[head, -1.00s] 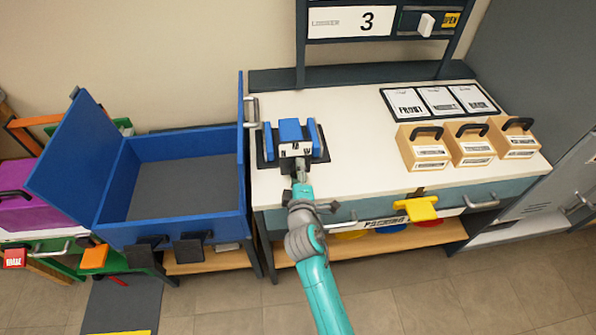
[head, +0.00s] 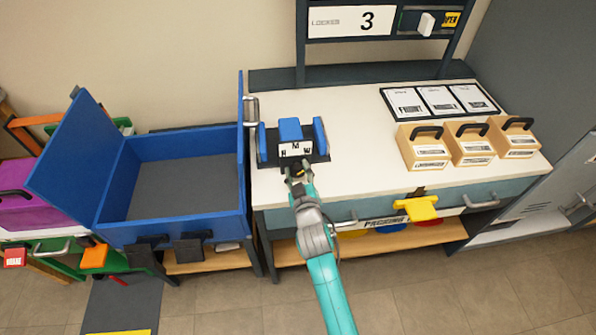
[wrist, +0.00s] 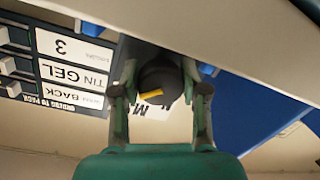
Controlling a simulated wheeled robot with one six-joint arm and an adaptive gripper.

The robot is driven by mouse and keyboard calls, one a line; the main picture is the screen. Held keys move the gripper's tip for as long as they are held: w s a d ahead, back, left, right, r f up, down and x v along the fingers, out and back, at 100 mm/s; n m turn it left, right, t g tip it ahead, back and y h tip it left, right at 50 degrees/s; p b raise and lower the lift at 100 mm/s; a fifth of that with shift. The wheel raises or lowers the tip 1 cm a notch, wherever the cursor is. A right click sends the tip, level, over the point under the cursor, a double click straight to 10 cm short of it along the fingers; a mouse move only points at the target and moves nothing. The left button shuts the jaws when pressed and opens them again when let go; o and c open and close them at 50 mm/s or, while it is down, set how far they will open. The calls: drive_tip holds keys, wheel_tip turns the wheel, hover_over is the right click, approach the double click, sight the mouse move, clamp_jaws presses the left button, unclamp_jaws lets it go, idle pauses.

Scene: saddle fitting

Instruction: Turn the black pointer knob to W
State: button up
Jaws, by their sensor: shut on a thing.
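The black pointer knob (wrist: 158,78) with its yellow pointer mark sits between the fingers of my gripper (wrist: 160,95) in the wrist view. My gripper is shut on it. In the head view my gripper (head: 299,177) is at the front of the blue fitting fixture (head: 290,129), below its white letter plate (head: 295,149). M shows at the plate's top and W at its right; the left letter is hard to read. The knob is mostly hidden by my gripper in the head view. I cannot tell which letter the yellow mark points at.
The fixture stands on a white bench top (head: 358,150). Wooden boxes with black handles (head: 467,152) stand to the right, near several cards (head: 438,101). A large open blue box (head: 185,235) is at left. A yellow drawer handle piece (head: 416,208) juts out in front.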

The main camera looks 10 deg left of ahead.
drive_tip(key=shift+f+m, duration=0.1)
drive_tip(key=shift+m, duration=0.6)
drive_tip(key=o, duration=1.2)
drive_tip(key=shift+c, duration=0.2)
drive_tip(key=v, duration=1.2)
drive_tip(key=shift+f, duration=0.15)
